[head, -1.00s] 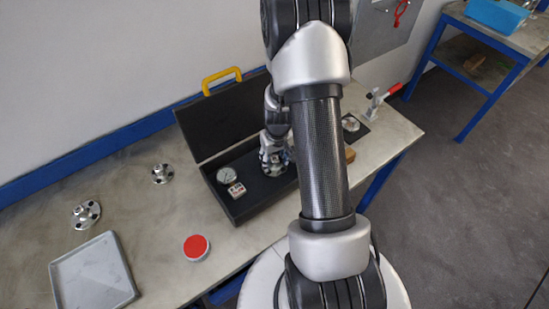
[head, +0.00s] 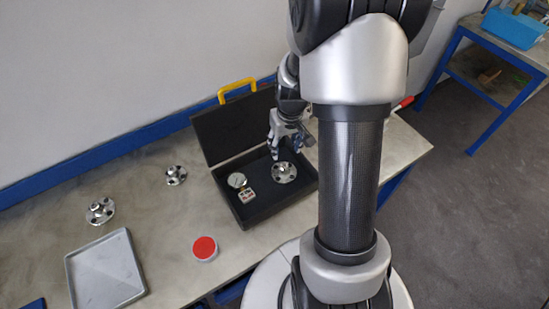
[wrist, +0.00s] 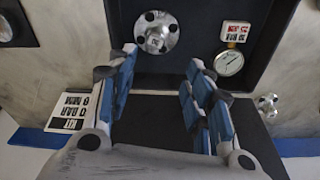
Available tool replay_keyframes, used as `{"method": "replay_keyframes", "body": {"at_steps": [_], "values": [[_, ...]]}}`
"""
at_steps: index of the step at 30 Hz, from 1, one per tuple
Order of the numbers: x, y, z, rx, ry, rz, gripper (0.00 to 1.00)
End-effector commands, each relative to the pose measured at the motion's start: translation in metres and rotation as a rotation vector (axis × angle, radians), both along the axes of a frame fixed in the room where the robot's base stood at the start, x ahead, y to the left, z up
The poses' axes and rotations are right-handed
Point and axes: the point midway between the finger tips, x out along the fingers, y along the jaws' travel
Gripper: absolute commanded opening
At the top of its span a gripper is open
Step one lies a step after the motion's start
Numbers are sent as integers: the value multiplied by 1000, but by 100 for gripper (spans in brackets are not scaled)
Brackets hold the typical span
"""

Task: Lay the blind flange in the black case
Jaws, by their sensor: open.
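The black case (head: 226,213) stands open on the workbench, its lid (head: 228,125) raised at the back. A round metal flange with bolt holes and a raised centre (head: 284,172), which I take as the blind flange, lies flat on the case floor, right of the gauge. It also shows in the wrist view (wrist: 157,33). My gripper (head: 288,150) is open and empty, above and behind the flange and apart from it. In the wrist view its spread fingers (wrist: 162,62) have nothing between them.
A pressure gauge (head: 237,180) and a small red-white box (head: 247,196) lie in the case.

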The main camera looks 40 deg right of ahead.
Motion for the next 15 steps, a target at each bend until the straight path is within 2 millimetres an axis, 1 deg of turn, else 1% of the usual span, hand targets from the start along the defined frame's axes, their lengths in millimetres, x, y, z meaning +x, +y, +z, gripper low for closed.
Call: {"method": "replay_keyframes", "body": {"at_steps": [1,2,4,5,6,8,9,11,12,14,15], "values": [[2,10,19,-8,-18,17,47],[2,17,30,-12,-27,25,47],[-1,38,62,-21,-52,52,47],[-4,48,76,-23,-63,62,47],[-9,62,94,-28,-80,79,47],[-20,82,119,-32,-101,101,47],[-28,95,134,-35,-116,116,47],[-43,114,155,-40,-140,140,47],[-54,126,167,-41,-155,154,47],[-72,142,183,-42,-178,175,47],[-85,152,191,-43,-192,190,47]]}}
